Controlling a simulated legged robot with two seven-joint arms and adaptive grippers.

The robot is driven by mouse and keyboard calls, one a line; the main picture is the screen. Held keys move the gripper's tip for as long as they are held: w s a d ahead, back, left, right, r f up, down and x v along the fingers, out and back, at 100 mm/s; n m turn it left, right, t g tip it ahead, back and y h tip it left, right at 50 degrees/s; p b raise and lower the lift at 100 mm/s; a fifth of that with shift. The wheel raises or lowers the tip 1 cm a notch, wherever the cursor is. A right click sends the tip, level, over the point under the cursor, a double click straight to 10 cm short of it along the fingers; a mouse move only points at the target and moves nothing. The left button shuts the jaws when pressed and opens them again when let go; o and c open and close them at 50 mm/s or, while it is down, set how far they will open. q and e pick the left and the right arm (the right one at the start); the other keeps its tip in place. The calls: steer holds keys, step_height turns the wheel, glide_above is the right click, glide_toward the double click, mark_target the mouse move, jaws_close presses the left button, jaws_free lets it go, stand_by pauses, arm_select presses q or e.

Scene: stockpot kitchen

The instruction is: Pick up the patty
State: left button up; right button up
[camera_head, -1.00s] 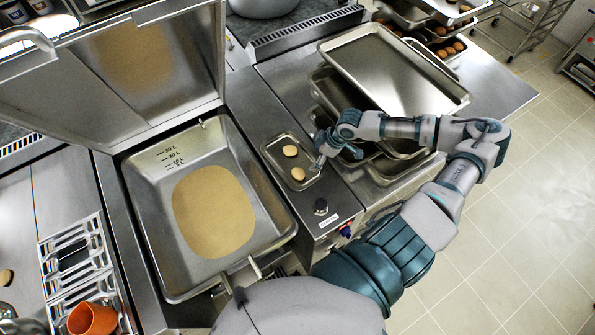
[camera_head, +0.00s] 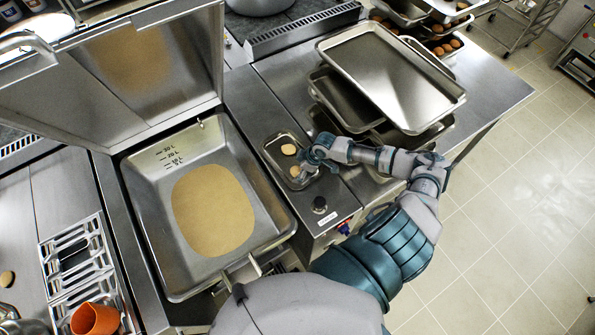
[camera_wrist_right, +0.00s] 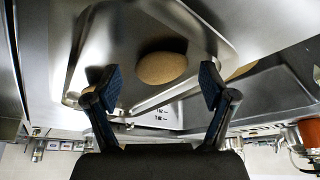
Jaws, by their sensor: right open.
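Two small tan patties lie in a small metal tray (camera_head: 270,147) on the counter right of the big pan. The far patty (camera_head: 288,149) shows fully; the near patty (camera_head: 295,171) is beside my right gripper (camera_head: 306,168), which reaches in from the right over the tray's right edge. In the right wrist view, a round brown patty (camera_wrist_right: 162,68) shows ahead, between the two spread fingers of my right gripper (camera_wrist_right: 161,86). The fingers are open and hold nothing. Whether they touch the patty cannot be told. My left gripper is out of view.
A large tilting pan (camera_head: 277,215) with a tan liquid pool stands left of the tray, its lid (camera_head: 150,75) raised. Stacked metal trays (camera_head: 390,75) lie on the right counter. A control knob (camera_head: 320,205) is in front of the tray. An orange cup (camera_head: 95,319) is at lower left.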

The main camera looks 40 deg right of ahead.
steer(key=shift+s, duration=0.1)
steer(key=c, duration=1.2)
steer(key=shift+c, duration=0.2)
steer(key=shift+r, duration=0.15)
